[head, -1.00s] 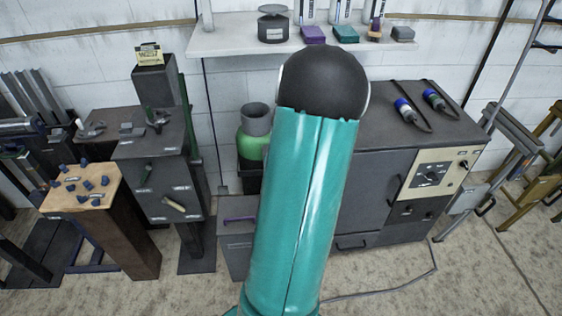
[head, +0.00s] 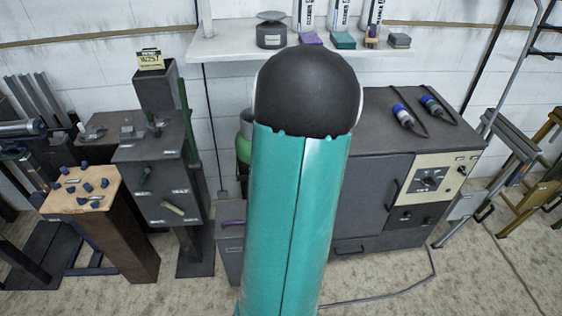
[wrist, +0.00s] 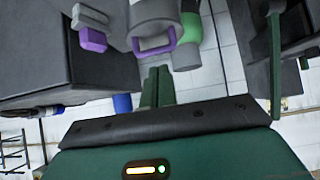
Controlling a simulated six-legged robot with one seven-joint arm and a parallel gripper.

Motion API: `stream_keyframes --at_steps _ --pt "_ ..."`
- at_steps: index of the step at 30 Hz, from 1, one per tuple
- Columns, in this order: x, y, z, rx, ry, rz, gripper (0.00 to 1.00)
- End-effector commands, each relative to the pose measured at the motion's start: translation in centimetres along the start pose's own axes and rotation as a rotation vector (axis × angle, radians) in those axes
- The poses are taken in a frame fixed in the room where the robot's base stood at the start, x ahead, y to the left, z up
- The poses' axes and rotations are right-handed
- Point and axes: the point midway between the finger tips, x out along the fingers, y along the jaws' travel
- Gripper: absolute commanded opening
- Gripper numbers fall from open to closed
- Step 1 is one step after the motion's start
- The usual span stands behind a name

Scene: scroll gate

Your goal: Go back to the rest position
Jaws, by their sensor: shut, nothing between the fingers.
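My gripper (wrist: 155,88) shows in the wrist view as two dark green fingers side by side, shut and empty. It is apart from the things around it, with a grey cylindrical part and a purple handle (wrist: 155,45) just beyond the tips. The head view does not show my gripper. There, my teal arm with its black rounded joint stands raised in the middle and hides part of what lies behind it.
A dark cabinet (head: 370,205) with a control panel stands right of my arm. A white shelf (head: 225,45) runs along the wall. A grey machine (head: 160,180) and a wooden-topped block (head: 70,205) stand at left. Floor is open at bottom right.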

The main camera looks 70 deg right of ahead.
Motion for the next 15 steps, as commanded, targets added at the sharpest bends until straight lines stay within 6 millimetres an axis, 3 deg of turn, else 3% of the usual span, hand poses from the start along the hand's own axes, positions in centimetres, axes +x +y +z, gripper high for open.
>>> stream_keyframes --at_steps 6,15 --pt "-2.4 -0.1 2.7 -0.002 0.001 0.0 0.0" --pt "-3.1 0.0 3.5 -0.001 0.003 0.0 0.0"
